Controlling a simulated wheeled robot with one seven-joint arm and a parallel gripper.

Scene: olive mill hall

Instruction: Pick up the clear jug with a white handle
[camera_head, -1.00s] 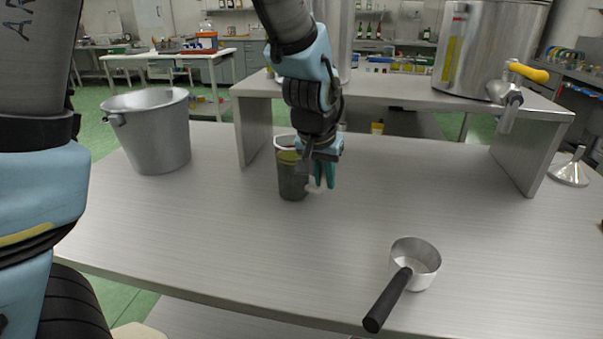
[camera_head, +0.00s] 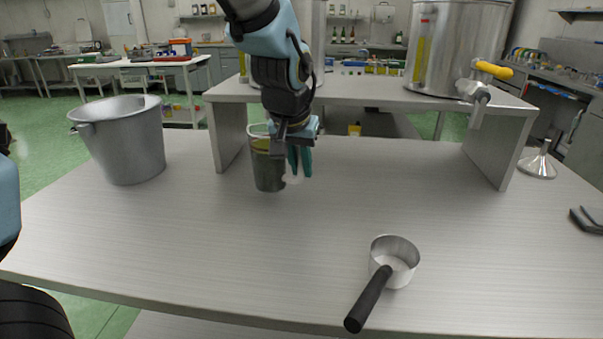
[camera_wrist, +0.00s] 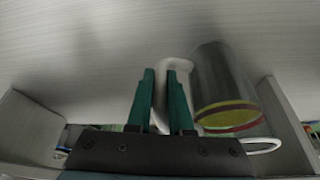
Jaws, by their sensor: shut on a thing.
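The clear jug (camera_head: 268,172) is upright, dark-looking below with a yellowish band near its top, in front of the left leg of the steel riser. It seems to be a little above the table. My gripper (camera_head: 300,163) is at its right side, shut on its white handle (camera_head: 291,179). In the wrist view the green fingers (camera_wrist: 160,100) lie on either side of the white handle (camera_wrist: 172,68), with the jug (camera_wrist: 222,80) just to their right. Part of the handle is hidden by the fingers.
A grey bucket (camera_head: 130,145) stands at the left. The steel riser (camera_head: 370,93) behind carries a large tapped tank (camera_head: 455,45). The middle of the table is clear.

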